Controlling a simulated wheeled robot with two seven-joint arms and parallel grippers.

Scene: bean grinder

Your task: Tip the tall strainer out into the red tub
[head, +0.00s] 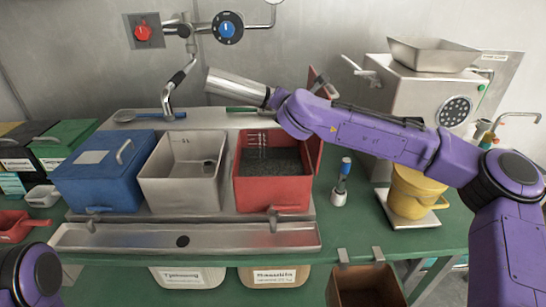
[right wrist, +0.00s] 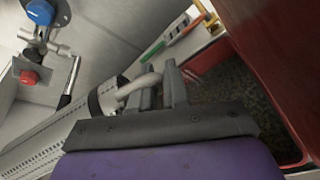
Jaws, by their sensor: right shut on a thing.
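My right gripper (head: 273,97) is shut on the tall metal strainer (head: 236,87), held in the air behind and above the tubs. The strainer lies nearly on its side, its far end pointing left and slightly up. In the right wrist view, the fingers (right wrist: 165,92) are at the strainer's pale curved handle (right wrist: 140,86), and its perforated wall (right wrist: 55,140) runs to the lower left. My left gripper is out of view.
A grey open tub (head: 183,188) and a blue lidded tub (head: 104,180) stand left of the red tub. A faucet (head: 175,80) rises behind them.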

